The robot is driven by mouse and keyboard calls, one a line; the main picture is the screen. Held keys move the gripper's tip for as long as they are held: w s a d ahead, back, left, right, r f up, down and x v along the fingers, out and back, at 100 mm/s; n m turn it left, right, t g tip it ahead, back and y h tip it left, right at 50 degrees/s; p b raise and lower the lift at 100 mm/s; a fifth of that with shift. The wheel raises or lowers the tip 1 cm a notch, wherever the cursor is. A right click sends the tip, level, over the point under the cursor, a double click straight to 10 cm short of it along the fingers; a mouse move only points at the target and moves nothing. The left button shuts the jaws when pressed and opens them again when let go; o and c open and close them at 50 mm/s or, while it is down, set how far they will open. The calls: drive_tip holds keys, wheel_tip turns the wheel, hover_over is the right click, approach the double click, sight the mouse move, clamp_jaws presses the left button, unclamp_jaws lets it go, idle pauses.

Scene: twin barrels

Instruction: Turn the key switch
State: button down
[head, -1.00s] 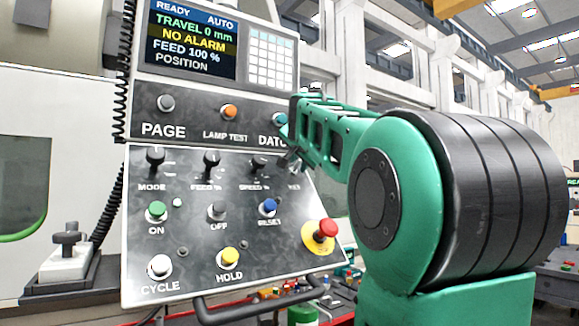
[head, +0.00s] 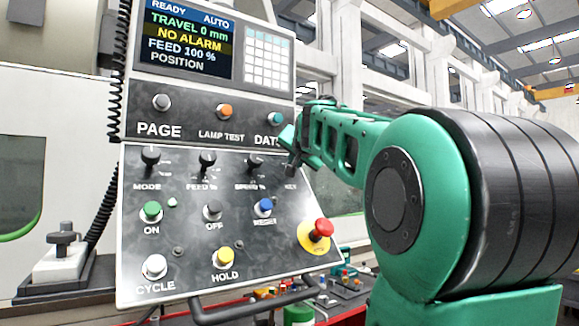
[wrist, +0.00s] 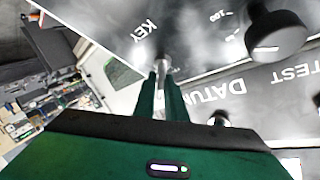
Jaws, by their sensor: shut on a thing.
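The key switch (wrist: 162,65) is a small metallic piece beside the KEY label on the sloped control panel (head: 185,265). In the wrist view my gripper (wrist: 163,76) has its two green fingers closed around it, one on each side. In the head view my gripper (head: 291,157) is at the panel's upper right edge, above the KEY label, and covers the switch. How far the key is turned cannot be made out.
The speed knob (head: 255,161) is left of my gripper, and the DATUM button (head: 275,118) is just above it. A red emergency stop (head: 321,229) sticks out below right. A handle bar (head: 250,308) runs under the panel.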

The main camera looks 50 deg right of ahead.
drive_tip(key=n+t+y, duration=0.1)
drive_tip(key=n, duration=0.2)
drive_tip(key=n+t+y, duration=0.1)
drive_tip(key=n+t, duration=0.1)
drive_tip(key=shift+r+n, duration=0.1)
drive_tip(key=shift+n, duration=0.3)
drive_tip(key=shift+w+a+n+t+y, duration=0.1)
drive_tip(key=shift+n+t+y, duration=0.35)
drive_tip(key=shift+n+y, duration=0.9)
drive_tip(key=shift+n+t+y, duration=0.45)
drive_tip(key=shift+n+y, duration=0.1)
drive_tip(key=shift+n, duration=1.5)
drive_tip(key=c, duration=1.9)
unclamp_jaws()
drive_tip(key=v, duration=1)
drive_tip(key=shift+s, duration=0.35)
